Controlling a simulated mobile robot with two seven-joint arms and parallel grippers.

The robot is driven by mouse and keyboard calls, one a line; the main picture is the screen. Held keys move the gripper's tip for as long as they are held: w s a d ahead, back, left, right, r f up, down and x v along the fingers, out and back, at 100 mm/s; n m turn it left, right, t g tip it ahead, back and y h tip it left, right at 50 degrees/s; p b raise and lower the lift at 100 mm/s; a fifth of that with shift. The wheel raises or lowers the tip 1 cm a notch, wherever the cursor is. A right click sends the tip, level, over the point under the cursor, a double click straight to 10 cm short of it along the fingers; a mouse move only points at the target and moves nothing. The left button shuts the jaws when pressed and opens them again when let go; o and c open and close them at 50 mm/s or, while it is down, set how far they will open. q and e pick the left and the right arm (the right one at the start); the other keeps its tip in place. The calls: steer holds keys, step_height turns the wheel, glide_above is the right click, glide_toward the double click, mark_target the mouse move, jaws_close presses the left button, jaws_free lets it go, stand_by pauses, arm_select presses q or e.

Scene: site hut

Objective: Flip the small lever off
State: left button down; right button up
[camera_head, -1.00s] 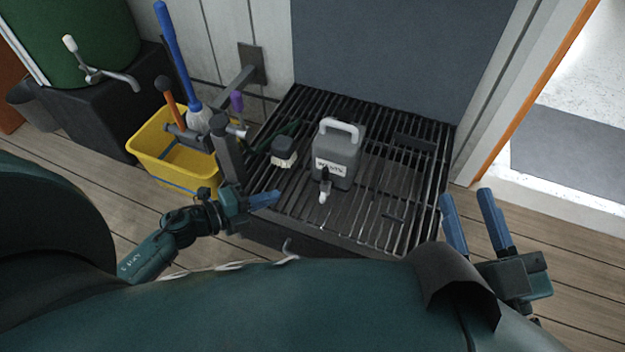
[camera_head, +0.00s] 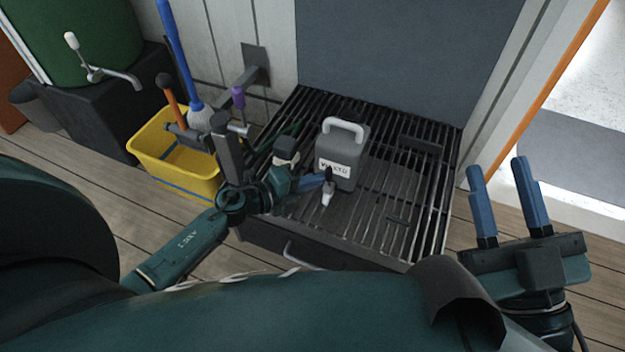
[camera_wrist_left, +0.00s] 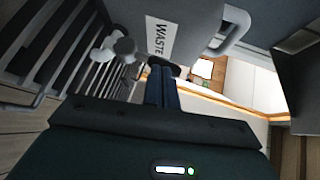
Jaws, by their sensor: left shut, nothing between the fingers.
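A grey jug (camera_head: 352,149) labelled WASTE stands upright on the rack. On its front is a tap with a small dark lever (camera_head: 329,175) above a pale spout (camera_head: 327,196). My left gripper (camera_head: 327,178) is shut and empty, its blue tips close to the lever; I cannot tell whether they touch. In the left wrist view the shut fingers (camera_wrist_left: 160,86) point toward the jug, with the pale tap (camera_wrist_left: 103,48) to their left. Levers with an orange stem (camera_head: 175,107) and a purple grip (camera_head: 238,97) stand further left. My right gripper (camera_head: 496,168) is open and empty.
The jug stands on a slatted metal rack (camera_head: 410,205) with a brush (camera_head: 286,150) beside it. A yellow bucket (camera_head: 176,168) with a blue-handled mop (camera_head: 172,50) is at left. A green barrel (camera_head: 80,35) has its own tap (camera_head: 112,76). The rack's right half is mostly clear.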

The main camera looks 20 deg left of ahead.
arm_select(q)
steer(key=p, duration=0.1)
steer(key=w+p, duration=0.1)
steer(key=p, duration=0.2)
steer(key=shift+w+d+r+g, duration=0.25)
steer(key=shift+g, duration=0.05)
arm_select(e)
steer(key=f+m+h, duration=0.1)
steer(key=s+f+m+g+h, duration=0.1)
steer(key=f+h, duration=0.1)
steer(key=shift+f, duration=0.2)
